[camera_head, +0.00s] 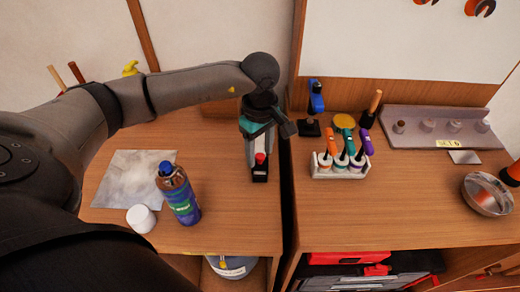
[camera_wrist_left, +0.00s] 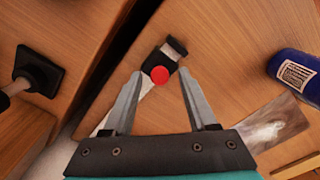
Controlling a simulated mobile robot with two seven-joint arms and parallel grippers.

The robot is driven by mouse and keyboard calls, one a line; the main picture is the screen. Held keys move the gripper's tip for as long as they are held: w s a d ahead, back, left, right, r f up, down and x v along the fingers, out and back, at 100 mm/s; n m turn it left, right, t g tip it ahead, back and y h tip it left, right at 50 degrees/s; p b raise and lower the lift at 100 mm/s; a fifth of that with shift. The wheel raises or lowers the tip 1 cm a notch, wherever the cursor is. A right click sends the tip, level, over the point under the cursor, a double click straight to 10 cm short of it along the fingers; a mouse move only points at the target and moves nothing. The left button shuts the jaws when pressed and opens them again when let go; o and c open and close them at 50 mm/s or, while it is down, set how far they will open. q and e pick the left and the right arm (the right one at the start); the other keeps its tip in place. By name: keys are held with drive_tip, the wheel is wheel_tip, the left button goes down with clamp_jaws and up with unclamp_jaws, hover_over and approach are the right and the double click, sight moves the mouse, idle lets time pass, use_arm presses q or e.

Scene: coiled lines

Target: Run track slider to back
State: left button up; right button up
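The track slider is a dark block with a red knob (camera_head: 260,158) on top, at the front part of the left table, close to the gap between the tables. In the left wrist view, the red knob (camera_wrist_left: 160,75) lies between and slightly beyond my fingertips. A pale strip, which looks like the track, runs from under it and is partly hidden by the gripper. My left gripper (camera_head: 258,156) is open above the slider, and its two grey fingers (camera_wrist_left: 160,80) stand apart on either side of the knob. I cannot tell whether they touch it. My right gripper is not in view.
The front middle of the right table is clear.

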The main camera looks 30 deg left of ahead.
use_arm(q)
clamp_jaws()
idle(1.2)
